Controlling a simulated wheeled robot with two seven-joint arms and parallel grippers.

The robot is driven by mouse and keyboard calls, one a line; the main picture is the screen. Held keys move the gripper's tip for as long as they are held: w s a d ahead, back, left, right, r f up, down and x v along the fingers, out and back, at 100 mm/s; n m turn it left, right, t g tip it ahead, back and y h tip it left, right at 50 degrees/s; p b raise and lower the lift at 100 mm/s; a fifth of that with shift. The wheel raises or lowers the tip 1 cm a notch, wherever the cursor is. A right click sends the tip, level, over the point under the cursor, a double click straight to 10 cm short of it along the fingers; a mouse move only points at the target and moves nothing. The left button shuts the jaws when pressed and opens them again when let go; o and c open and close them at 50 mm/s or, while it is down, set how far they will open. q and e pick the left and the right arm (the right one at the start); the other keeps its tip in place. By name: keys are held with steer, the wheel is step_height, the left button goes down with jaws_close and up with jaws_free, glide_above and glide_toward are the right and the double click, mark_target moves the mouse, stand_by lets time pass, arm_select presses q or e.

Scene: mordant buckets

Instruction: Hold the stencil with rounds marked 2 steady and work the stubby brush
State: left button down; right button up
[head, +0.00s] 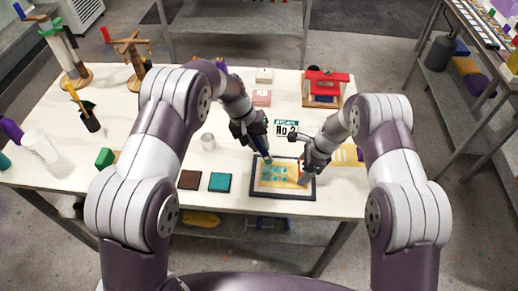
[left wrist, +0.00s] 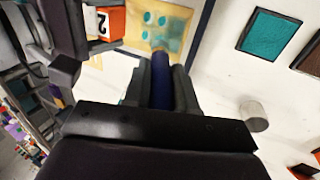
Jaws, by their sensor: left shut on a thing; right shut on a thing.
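The yellow stencil (head: 278,176) with teal rounds lies inside a dark-edged frame (head: 283,194) on the table; it also shows in the left wrist view (left wrist: 150,32). An orange and white tab marked 2 (left wrist: 106,22) stands at its edge. My left gripper (head: 260,142) is shut on the dark blue handle of the stubby brush (left wrist: 164,82), whose lower end is over the stencil's upper left part. I cannot tell if the bristles touch it. My right gripper (head: 307,168) is shut at the stencil's right side, seemingly on the marked tab; its fingertips are partly hidden.
Teal (head: 220,182) and brown (head: 189,180) square tiles lie left of the frame. A small white cup (head: 208,142) stands behind them. A sign (head: 287,128) and a red-topped box (head: 324,86) are farther back.

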arm_select(q)
steer(key=shift+r, duration=0.65)
steer(key=shift+r, duration=1.5)
arm_select(e)
steer(key=o, duration=1.1)
steer(key=shift+r, duration=0.1)
steer(key=v, duration=1.1)
steer(key=shift+d+r, duration=0.2)
steer(key=shift+r, duration=0.15)
